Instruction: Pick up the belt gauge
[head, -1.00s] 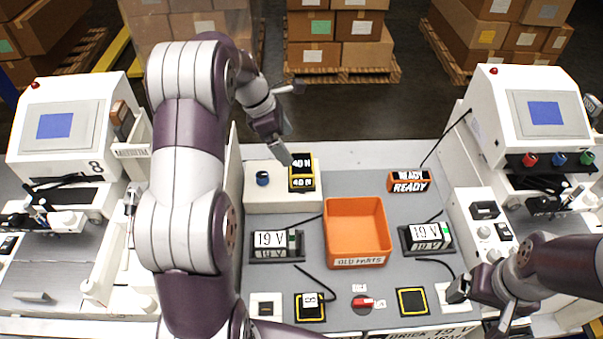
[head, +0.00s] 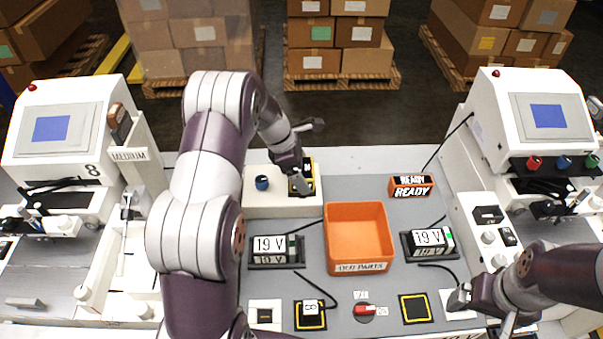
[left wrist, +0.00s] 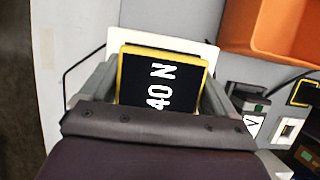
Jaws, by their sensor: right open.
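The belt gauge, a black block with yellow edges and a "40 N" face, sits at the right end of the white block; I take it to be this one. In the head view the gauge (head: 309,172) is partly hidden by my left gripper (head: 300,186), which is down at it. In the left wrist view the gauge (left wrist: 160,82) lies between the two grey fingers of my left gripper (left wrist: 158,85). I cannot tell whether the fingers press on its sides. My right gripper (head: 459,298) is open and empty at the lower right.
The white block (head: 285,203) also bears a blue knob (head: 262,183). An orange bin (head: 358,237) stands mid-bench between two "19 V" units (head: 276,250) (head: 429,242). A "READY" sign (head: 411,187) is at the back right. White machines flank the bench.

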